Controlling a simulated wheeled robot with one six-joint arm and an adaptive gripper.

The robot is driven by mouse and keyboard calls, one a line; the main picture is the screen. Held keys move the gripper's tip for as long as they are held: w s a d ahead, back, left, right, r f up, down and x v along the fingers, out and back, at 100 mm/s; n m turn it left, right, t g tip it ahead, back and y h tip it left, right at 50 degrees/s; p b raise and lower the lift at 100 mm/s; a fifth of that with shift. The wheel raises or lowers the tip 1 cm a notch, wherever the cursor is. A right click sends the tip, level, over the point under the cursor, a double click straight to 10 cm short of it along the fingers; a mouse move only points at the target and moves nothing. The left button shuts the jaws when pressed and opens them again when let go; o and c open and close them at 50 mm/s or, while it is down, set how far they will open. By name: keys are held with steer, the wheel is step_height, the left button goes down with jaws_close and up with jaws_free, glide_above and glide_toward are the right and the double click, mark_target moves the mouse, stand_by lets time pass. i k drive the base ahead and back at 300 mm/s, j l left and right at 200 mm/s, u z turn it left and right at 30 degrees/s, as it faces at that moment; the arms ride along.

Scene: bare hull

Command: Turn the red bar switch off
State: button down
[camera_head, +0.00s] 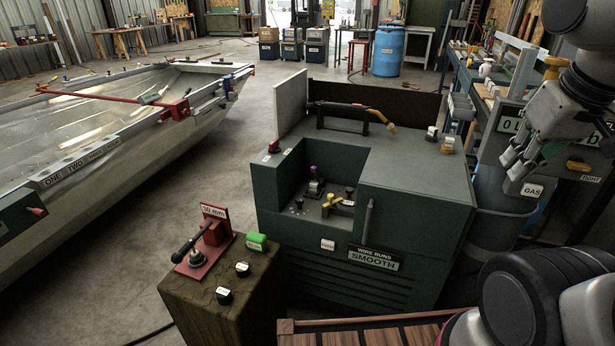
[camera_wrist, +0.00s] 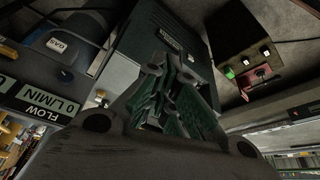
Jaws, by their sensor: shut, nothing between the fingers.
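A small red switch (camera_head: 274,146) stands on the left top edge of the dark green welding machine (camera_head: 420,222), with a white label beside it. It looks like the red bar switch; its on or off position is too small to read. My gripper (camera_head: 509,172) is at the right in the head view, beside the "GAS" label, well apart from the red switch. In the wrist view my gripper (camera_wrist: 160,68) is shut and empty, with the machine (camera_wrist: 166,18) beyond it. I cannot make out the red switch in the wrist view.
A brown block (camera_head: 215,305) with a red "30 mm" lever device (camera_head: 208,243) and a green piece (camera_head: 257,241) stands at front left. A torch (camera_head: 350,112) lies on the machine top. A metal boat hull (camera_head: 130,120) lies left. A workbench (camera_head: 470,85) is at back right.

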mark_target(274, 147)
steer(key=i+l+u, duration=0.15)
steer(key=i, duration=0.3)
steer(key=i+l+u, duration=0.2)
steer(key=i, duration=0.25)
steer(key=j, duration=0.1)
